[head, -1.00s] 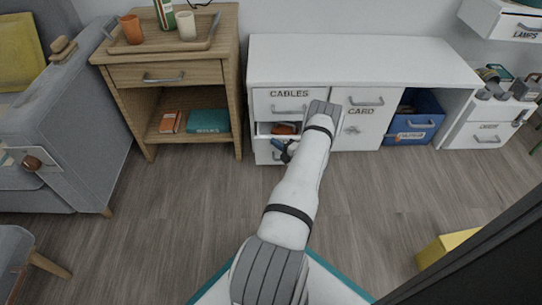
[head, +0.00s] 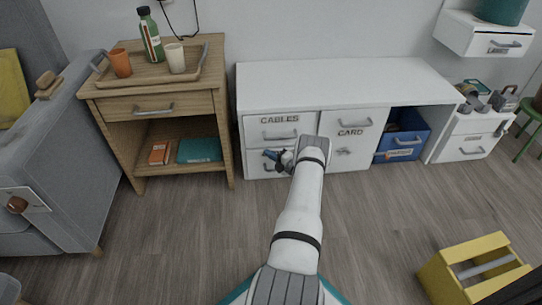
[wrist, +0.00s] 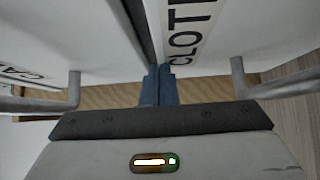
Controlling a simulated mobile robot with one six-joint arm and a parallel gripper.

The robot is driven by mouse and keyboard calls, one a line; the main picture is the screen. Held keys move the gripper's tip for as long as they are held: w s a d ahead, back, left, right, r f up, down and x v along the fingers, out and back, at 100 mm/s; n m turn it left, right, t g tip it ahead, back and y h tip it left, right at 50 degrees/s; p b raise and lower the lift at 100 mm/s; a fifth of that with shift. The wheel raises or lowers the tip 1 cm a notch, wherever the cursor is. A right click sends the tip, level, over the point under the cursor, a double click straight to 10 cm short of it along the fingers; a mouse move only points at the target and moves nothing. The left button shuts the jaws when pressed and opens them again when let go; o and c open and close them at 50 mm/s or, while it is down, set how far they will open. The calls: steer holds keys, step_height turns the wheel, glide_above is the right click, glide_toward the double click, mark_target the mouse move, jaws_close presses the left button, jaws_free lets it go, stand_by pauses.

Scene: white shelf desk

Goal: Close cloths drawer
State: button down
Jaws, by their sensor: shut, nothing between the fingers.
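The cloths drawer (head: 256,164) is the lower drawer under the cables drawer (head: 265,132) in the white desk. Its front now looks about level with the cables front, and its inside is not seen. In the wrist view its front (wrist: 215,45), with part of its label, stands right of a dark narrow seam. A handle (wrist: 238,78) sticks out from it. My gripper (head: 271,155) is shut and empty, with its blue fingers (wrist: 159,85) at the drawer front near the seam. My wrist hides part of the drawer; I cannot tell whether the fingers touch it.
The card door (head: 350,135) is right of the drawers, then a blue bin (head: 405,140) in an open bay. A wooden nightstand (head: 155,105) with a tray stands left. A yellow crate (head: 470,262) is on the floor at right. The floor before the desk is clear.

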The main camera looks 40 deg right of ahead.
steer(key=shift+w+a+r, duration=0.15)
steer(key=shift+w+r, duration=0.2)
steer(key=shift+w, duration=0.25)
steer(key=s+p, duration=0.5)
steer(key=s, duration=0.9)
steer(key=shift+s+a+f, duration=0.15)
steer(key=shift+s+f, duration=0.05)
steer(key=shift+f, duration=0.15)
